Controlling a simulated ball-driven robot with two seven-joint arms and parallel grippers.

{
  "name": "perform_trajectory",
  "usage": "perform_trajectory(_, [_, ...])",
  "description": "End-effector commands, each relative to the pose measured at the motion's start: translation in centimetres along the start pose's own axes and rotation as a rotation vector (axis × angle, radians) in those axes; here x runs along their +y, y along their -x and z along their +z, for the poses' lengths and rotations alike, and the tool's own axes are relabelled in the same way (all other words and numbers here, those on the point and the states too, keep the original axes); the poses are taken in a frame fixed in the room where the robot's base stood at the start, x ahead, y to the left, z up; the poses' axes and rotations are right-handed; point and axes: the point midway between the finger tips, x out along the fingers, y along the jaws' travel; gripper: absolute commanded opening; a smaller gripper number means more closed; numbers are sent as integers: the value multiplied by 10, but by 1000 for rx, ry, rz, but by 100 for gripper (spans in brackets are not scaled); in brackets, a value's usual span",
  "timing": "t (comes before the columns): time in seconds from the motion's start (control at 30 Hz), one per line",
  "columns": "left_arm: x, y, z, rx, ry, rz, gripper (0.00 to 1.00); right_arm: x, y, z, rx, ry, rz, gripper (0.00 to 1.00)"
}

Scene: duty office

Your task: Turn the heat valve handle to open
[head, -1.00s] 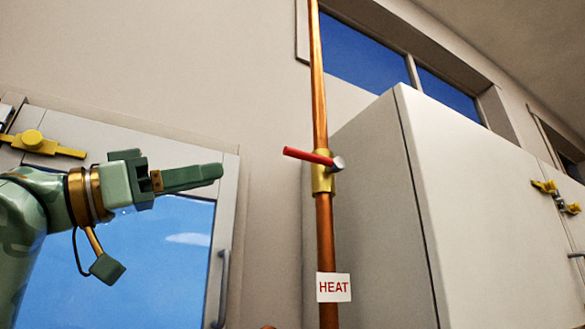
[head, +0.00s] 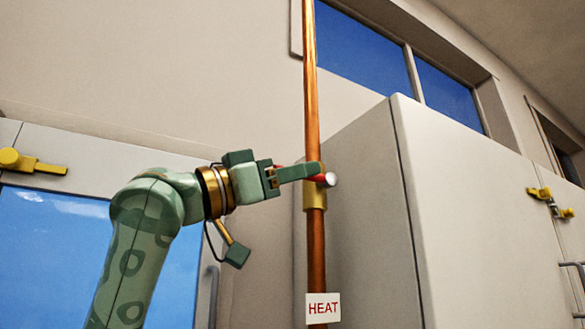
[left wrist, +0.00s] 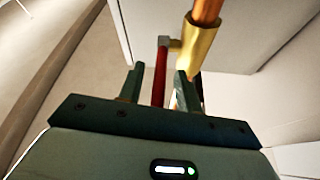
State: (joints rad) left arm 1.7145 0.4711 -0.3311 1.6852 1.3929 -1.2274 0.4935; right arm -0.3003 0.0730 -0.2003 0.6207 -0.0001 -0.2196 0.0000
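The heat valve is a brass body (head: 314,195) on a vertical copper pipe (head: 316,250), with a white HEAT label (head: 323,307) below it. Its red handle (head: 321,178) crosses the pipe and is mostly hidden behind my left gripper (head: 318,171) in the head view. In the left wrist view, the red handle (left wrist: 160,75) lies between the two fingers of my left gripper (left wrist: 158,88), with gaps on both sides. The fingers are open around it. The brass body (left wrist: 198,45) is just beyond the fingertips. My right gripper is not in view.
A tall pale cabinet (head: 470,210) with yellow latches (head: 540,193) stands close to the right of the pipe. A blue-paned door or panel (head: 45,240) with a yellow latch (head: 30,162) is at the left. High windows (head: 365,50) run above.

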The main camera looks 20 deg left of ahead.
Motion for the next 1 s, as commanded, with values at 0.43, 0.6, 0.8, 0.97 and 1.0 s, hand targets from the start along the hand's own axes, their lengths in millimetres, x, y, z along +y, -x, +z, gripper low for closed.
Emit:
perform_trajectory(0.43, [0, 1, 0, 3, 0, 0, 0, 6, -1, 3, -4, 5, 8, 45])
perform_trajectory(0.6, [1, 2, 4, 36, -1, -5, 0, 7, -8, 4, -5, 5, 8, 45])
perform_trajectory(0.8, [3, 5, 13, 140, -8, -25, 0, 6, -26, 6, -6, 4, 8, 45])
perform_trajectory(0.97, [4, 7, 21, 257, -17, -47, 0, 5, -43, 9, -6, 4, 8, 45])
perform_trajectory(1.0, [5, 7, 23, 287, -18, -52, 0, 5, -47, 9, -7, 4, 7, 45])
